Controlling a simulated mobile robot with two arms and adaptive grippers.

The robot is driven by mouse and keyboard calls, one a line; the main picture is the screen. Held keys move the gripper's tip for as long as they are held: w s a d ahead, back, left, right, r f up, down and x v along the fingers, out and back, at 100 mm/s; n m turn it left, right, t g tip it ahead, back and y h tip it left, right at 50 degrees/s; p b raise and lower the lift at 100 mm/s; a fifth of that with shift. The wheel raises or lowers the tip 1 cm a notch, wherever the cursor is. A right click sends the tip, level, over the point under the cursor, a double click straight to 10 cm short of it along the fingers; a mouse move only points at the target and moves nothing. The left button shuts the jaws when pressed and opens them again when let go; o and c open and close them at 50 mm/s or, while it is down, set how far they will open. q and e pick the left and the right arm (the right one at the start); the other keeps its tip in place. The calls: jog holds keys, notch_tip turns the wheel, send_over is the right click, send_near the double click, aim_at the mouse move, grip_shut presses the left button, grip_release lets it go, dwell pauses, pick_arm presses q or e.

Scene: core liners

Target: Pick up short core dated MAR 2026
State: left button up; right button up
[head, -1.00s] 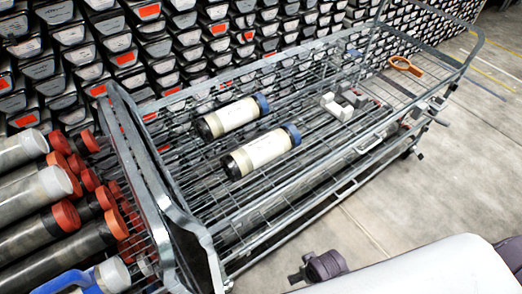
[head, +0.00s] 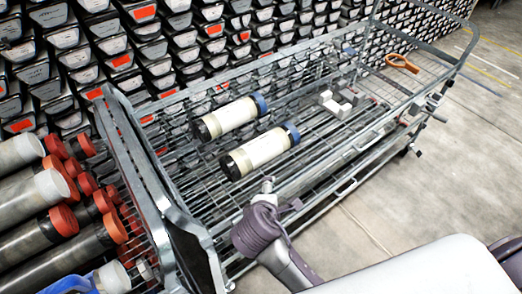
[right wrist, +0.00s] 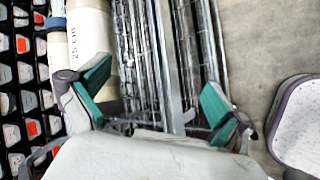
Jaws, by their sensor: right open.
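Two short cores lie side by side on the wire top of a cart, each a cream-labelled tube with a blue cap and a black cap. The rear core (head: 230,117) is farther from me; the front core (head: 262,152) is nearer. Their dates are not readable. In the right wrist view, one core (right wrist: 92,45) reads "25 cm", and part of the other core (right wrist: 57,55) shows at its left. My right gripper (right wrist: 155,88) is open and empty, with the "25 cm" core beyond its left finger. In the head view my right arm reaches up to the cart's near side. My left gripper is out of view.
The wire cart (head: 330,147) has raised side rails and a tall end frame. White blocks (head: 335,103) and an orange ring-shaped tool (head: 402,63) lie farther along it. Long red-capped tubes (head: 55,190) are stacked at left, with racked core trays (head: 120,60) behind. Floor at right is clear.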

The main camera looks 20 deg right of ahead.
aim_at(258, 156)
jog(key=w+a+r+n+t+h, duration=0.1)
jog(key=w+a+r+n+t, duration=0.25)
jog(key=w+r+n, duration=0.2)
jog(key=x, duration=0.7)
jog(key=shift+w+a+f+p, duration=0.15)
jog(key=shift+w+f+p, duration=0.15)
jog(key=shift+w, duration=0.1)
jog(key=x, duration=0.2)
jog(key=p+x, duration=0.1)
jog(key=x, duration=0.2)
jog(key=shift+w+d, duration=0.15)
jog(key=shift+d, duration=0.2)
jog(key=shift+f+h, duration=0.1)
jog(key=shift+h, duration=0.2)
jog(key=c, duration=1.3)
jog(key=shift+c, duration=1.1)
